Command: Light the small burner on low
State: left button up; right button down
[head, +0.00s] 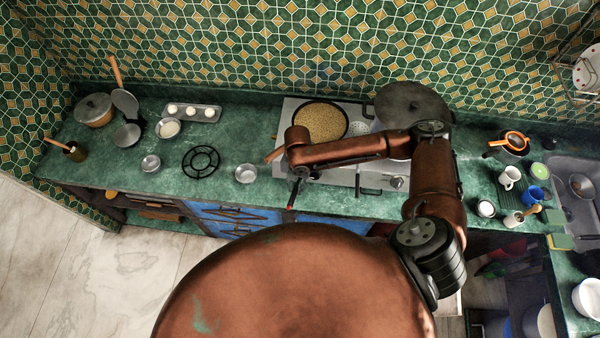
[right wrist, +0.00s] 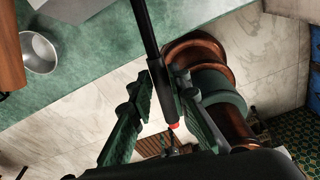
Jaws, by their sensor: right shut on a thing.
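The gas hotplate (head: 340,178) stands on the green counter, partly covered by my right arm. One knob (head: 397,183) shows at its front right. A pan of yellowish food (head: 320,122) and a large dark pot (head: 411,100) stand at its back. I cannot make out the small burner for certain. My right gripper (head: 298,180) is over the front left of the hotplate, pointing down. In the right wrist view, the gripper (right wrist: 168,98) is shut on a slim black rod with a red end, probably a lighter (right wrist: 150,40). My left gripper is out of view.
A metal bowl (head: 245,173), a loose black trivet (head: 201,162) and a tray with white items (head: 190,112) lie left of the hotplate. Cups (head: 509,177) and the sink (head: 575,190) are at the right. Counter between bowl and trivet is narrow.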

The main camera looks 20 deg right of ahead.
aim_at(289, 203)
jog(key=s+a+p, duration=0.1)
jog(key=s+a, duration=0.1)
jog(key=s+a+r+p, duration=0.1)
jog(key=s+a+p, duration=0.1)
jog(key=s+a, duration=0.1)
jog(key=shift+s+r, duration=0.1)
jog(key=shift+s, duration=0.05)
jog(key=shift+s+a+p, duration=0.35)
jog(key=shift+s, duration=0.05)
